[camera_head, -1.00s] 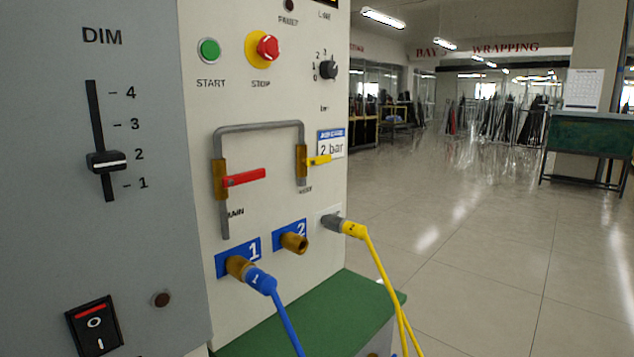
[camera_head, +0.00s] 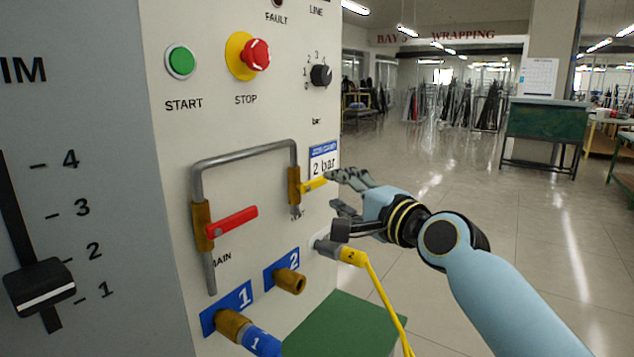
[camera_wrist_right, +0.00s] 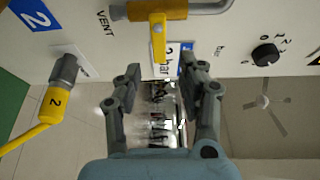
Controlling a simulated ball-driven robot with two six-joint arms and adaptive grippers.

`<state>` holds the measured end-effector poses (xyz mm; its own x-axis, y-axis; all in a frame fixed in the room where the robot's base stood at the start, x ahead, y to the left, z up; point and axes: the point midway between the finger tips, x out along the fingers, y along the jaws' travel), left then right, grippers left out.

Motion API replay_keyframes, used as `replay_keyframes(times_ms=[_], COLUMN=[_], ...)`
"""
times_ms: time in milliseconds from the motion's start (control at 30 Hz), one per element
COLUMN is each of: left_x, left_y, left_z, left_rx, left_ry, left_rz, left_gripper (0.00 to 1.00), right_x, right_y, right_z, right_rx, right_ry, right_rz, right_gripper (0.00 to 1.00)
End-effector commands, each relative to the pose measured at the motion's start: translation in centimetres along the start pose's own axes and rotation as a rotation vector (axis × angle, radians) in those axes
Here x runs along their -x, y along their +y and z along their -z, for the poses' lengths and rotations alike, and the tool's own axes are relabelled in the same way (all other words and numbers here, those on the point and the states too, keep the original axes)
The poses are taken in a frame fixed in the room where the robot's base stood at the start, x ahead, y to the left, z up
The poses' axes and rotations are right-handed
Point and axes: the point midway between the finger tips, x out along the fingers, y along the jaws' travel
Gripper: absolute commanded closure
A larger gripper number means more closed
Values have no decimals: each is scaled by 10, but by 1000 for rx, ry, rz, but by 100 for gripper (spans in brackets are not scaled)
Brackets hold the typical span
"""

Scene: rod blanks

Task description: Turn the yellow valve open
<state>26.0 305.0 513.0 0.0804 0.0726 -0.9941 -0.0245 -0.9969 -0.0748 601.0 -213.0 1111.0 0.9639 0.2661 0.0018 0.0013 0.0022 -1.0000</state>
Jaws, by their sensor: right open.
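The yellow valve handle (camera_head: 315,184) points right from its brass body (camera_head: 294,187) on the right, vertical leg of the grey pipe, crosswise to the pipe. My right gripper (camera_head: 341,192) is open and empty, with its fingers pointing at the panel just right of the handle. In the right wrist view, the yellow handle (camera_wrist_right: 158,38) hangs down from the brass body toward the gap between my open fingertips (camera_wrist_right: 160,68). The fingers are not closed on it, and I cannot tell whether one touches it. My left gripper is not in view.
A red handle (camera_head: 232,222) sits on the pipe's left leg. Below are the blue hose plug (camera_head: 256,340), an empty brass port (camera_head: 291,282) and the yellow cable plug (camera_head: 352,257). A red stop button (camera_head: 255,55) is above. Open floor lies to the right.

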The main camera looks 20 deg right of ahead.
Motion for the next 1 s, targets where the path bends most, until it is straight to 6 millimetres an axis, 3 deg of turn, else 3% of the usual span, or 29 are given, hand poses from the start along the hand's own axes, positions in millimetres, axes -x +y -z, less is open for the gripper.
replay_keyframes(times_ms=[100,300,733,1000], left_x=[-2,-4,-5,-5], left_y=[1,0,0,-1], left_z=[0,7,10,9], left_rx=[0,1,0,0], left_ry=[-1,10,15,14], left_rz=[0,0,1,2], left_gripper=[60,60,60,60], right_x=[-26,-57,-68,-68], right_y=[0,1,1,1], right_z=[0,0,0,0], right_rx=[-1,-1,1,1], right_ry=[0,1,1,1], right_rz=[1,0,-2,-2], right_gripper=[60,60,60,95])
